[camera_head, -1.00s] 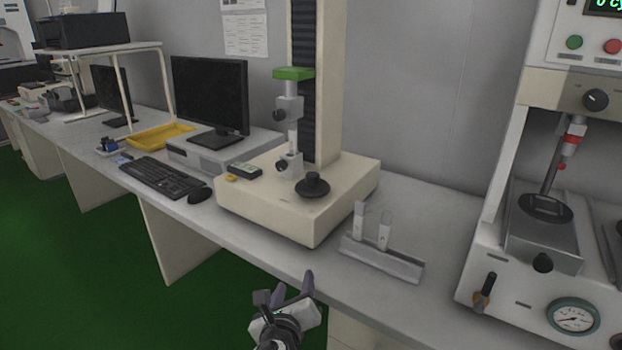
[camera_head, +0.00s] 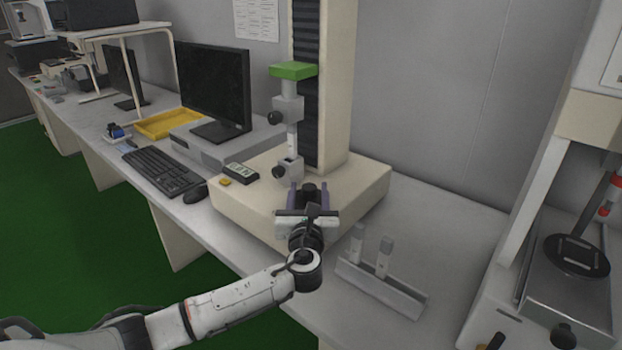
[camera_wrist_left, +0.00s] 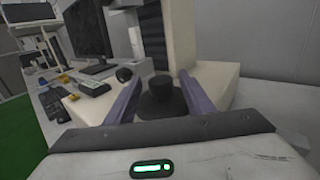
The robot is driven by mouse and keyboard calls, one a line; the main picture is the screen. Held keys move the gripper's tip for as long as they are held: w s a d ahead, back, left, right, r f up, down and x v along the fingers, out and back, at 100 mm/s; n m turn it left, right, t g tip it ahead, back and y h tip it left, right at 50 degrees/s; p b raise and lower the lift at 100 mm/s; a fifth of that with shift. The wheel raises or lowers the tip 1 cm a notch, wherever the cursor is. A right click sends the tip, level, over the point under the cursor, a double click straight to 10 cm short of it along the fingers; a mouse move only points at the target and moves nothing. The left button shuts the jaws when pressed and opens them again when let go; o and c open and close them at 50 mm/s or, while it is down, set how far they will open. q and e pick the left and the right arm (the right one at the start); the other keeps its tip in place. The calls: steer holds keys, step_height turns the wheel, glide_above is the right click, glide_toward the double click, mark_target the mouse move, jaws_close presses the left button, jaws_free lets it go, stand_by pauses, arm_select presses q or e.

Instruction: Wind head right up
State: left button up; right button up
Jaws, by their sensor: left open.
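The testing machine (camera_head: 350,190) has a cream base and a tall column with a dark ribbed strip. Its head (camera_head: 293,72), with a green top, sits partway up the column, with a grey upper clamp (camera_head: 288,108) below it and a lower clamp (camera_head: 290,168) on the base. The black knob (camera_wrist_left: 162,92) stands on the base; in the head view my gripper partly hides it. My left gripper (camera_head: 310,188) is open, its purple fingers on either side of the knob. In the left wrist view the fingers (camera_wrist_left: 160,84) flank the knob; contact is unclear.
A rack (camera_head: 380,288) with two pale specimens stands right of the base. A small dark device (camera_head: 240,171), mouse (camera_head: 195,193), keyboard (camera_head: 162,171) and monitor (camera_head: 213,92) are left. Another machine (camera_head: 540,265) stands at the right. Bench between rack and wall is clear.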

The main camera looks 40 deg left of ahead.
mark_target(309, 184)
arm_select(q)
steer(key=x, duration=0.5)
steer(key=shift+w+a+f, duration=0.1)
steer(key=shift+w, duration=0.1)
steer(key=c, duration=1)
steer(key=shift+c, duration=0.2)
